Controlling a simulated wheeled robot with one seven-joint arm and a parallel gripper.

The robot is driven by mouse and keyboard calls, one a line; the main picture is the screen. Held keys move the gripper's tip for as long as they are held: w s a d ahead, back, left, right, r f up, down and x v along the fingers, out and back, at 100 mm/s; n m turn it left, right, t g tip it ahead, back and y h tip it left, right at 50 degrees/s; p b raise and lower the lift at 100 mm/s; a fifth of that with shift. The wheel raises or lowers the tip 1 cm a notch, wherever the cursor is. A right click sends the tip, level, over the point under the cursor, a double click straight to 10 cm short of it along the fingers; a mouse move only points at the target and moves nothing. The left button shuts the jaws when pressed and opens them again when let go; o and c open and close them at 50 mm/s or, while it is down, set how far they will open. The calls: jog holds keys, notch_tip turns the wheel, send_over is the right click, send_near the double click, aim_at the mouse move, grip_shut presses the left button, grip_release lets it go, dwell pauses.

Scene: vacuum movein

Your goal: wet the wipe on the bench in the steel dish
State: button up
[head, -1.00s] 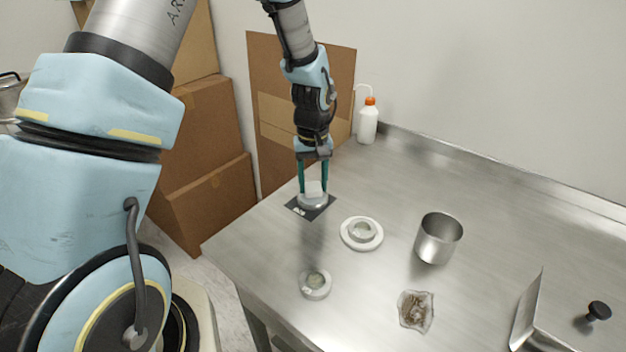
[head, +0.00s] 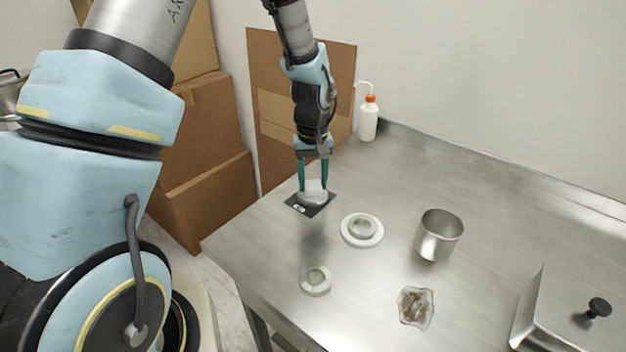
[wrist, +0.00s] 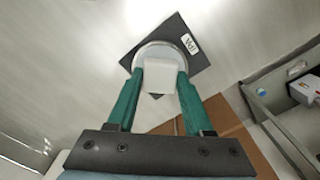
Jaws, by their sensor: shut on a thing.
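My gripper (head: 313,188) points down at the left back part of the steel bench. Its two green fingers are shut on a small white wipe (wrist: 159,75). Directly below is the round, shallow steel dish (head: 312,199), on a dark square mat with a white label. In the wrist view, the wipe overlaps the near part of the dish (wrist: 161,46), whose far rim shows behind it. I cannot tell whether the wipe touches the bottom of the dish. The fingers hide part of the dish's sides.
A white ring-shaped piece (head: 362,230), a small round cup (head: 315,280), a steel beaker (head: 439,236) and a crumpled clear-brown piece (head: 415,307) stand to the right and front. A wash bottle (head: 368,119) is at the back.

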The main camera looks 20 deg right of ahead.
aim_at(313, 184)
jog(key=shift+f, duration=0.5)
dwell(1.1)
jog(key=shift+r, duration=0.1)
jog(key=shift+r+p, duration=2.25)
jog(key=shift+r, duration=1.25)
